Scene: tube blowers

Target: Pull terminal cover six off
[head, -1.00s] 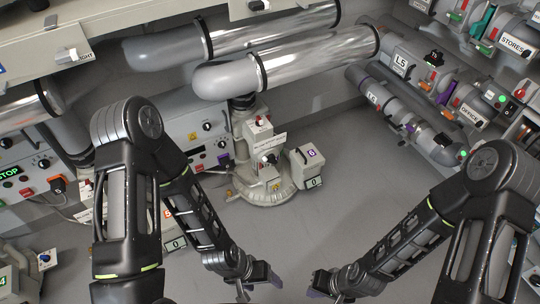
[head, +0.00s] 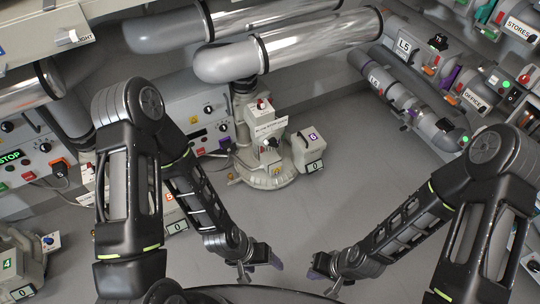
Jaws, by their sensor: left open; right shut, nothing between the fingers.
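Terminal cover six (head: 310,146) is a pale grey box with a purple-marked 6 on its upper face. It sits at the right side of a grey blower (head: 265,172) on the floor, in the middle of the head view. A small display reading 0 (head: 315,166) shows at its foot. My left gripper (head: 262,264) is open and empty, nearer to me than the cover and well apart from it. My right gripper (head: 322,277) is shut and empty, also below the cover in the picture and clear of it.
Large metal pipes (head: 310,45) run above and behind the blower. Pipes and labelled units (head: 410,105) line the right wall. A control panel with a green STOP display (head: 12,157) is at left. Another terminal box (head: 172,213) is partly hidden by my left arm. Grey floor (head: 350,200) is open on the right.

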